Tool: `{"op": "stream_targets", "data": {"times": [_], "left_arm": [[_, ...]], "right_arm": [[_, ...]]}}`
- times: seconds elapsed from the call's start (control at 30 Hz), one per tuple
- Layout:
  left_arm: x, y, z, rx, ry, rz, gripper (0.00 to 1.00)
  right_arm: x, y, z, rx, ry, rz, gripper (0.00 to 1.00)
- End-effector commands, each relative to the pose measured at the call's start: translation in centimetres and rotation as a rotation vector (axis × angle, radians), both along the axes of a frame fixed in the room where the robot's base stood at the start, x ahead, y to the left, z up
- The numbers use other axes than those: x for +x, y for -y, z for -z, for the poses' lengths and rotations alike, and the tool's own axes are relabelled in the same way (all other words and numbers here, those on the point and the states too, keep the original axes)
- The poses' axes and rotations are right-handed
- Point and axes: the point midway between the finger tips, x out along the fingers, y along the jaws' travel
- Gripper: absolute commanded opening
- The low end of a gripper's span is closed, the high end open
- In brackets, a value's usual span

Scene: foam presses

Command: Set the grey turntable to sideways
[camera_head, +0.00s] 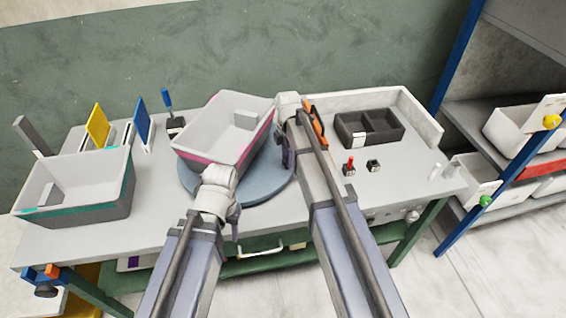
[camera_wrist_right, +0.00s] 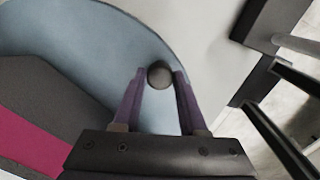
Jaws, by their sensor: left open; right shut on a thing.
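The grey turntable (camera_head: 268,187) is a round blue-grey disc on the table. A pale bin with a magenta band (camera_head: 222,142) sits on it, turned at an angle to the table edges. The right wrist view shows the disc (camera_wrist_right: 105,40), part of the bin (camera_wrist_right: 40,120) and a dark round knob (camera_wrist_right: 160,75) near the disc's edge. My right gripper (camera_wrist_right: 157,78) has its purple fingers shut on this knob. In the head view my right gripper (camera_head: 287,157) is at the disc's right side. My left gripper (camera_head: 235,218) is open over the disc's front edge.
A bin with a teal band (camera_head: 85,180) stands at the left. Yellow (camera_head: 98,126) and blue (camera_head: 142,120) panels stand behind it. A dark divided tray (camera_head: 370,128) is at the right, with a red-topped switch (camera_head: 349,166) in front. A shelf rack (camera_head: 500,110) stands further right.

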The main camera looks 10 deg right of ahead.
Motion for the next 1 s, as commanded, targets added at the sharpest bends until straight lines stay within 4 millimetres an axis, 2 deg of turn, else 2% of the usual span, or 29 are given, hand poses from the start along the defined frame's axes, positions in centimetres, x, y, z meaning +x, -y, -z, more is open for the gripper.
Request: {"op": "stream_targets", "data": {"times": [0.5,1.0], "left_arm": [[0.0,0.0,0.0,0.000,0.000,0.000,0.50],[0.0,0.0,0.0,0.000,0.000,0.000,0.50]], "right_arm": [[4.9,2.3,0.0,-0.001,0.000,-0.257,0.00],[9.1,3.2,0.0,-0.001,0.000,-0.478,0.00]]}}
